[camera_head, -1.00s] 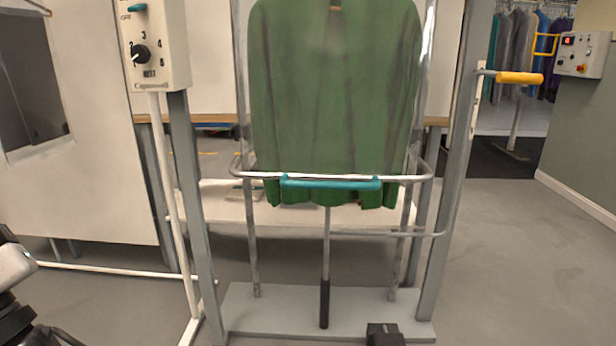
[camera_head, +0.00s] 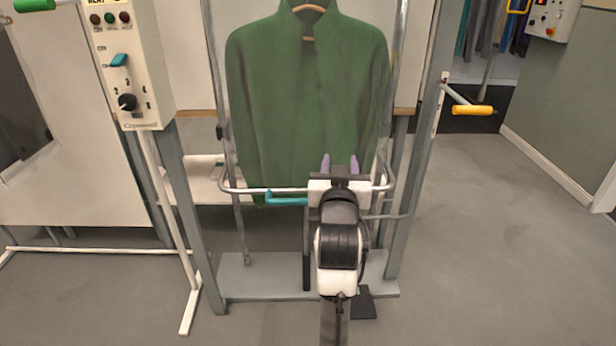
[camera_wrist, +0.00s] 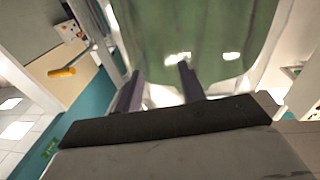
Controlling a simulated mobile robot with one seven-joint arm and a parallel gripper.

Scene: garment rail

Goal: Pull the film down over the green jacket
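The green jacket (camera_head: 300,95) hangs upright on a hanger (camera_head: 308,8) inside the metal frame. I cannot make out a clear film edge over it. A chrome hoop (camera_head: 245,190) with a teal handle (camera_head: 287,200) runs around the jacket's lower part. My gripper (camera_head: 340,163) is open, its two purple fingers pointing up in front of the jacket's lower right. It hides the right part of the handle. The wrist view shows the jacket (camera_wrist: 200,35) beyond the spread fingers (camera_wrist: 160,88), with nothing seen between them.
A control box (camera_head: 135,75) with a dial stands left of the frame post (camera_head: 185,190). A yellow handle (camera_head: 472,110) sticks out from the right post. The frame stands on a grey base plate (camera_head: 270,275) with a black pedal (camera_head: 363,302). Floor at right is clear.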

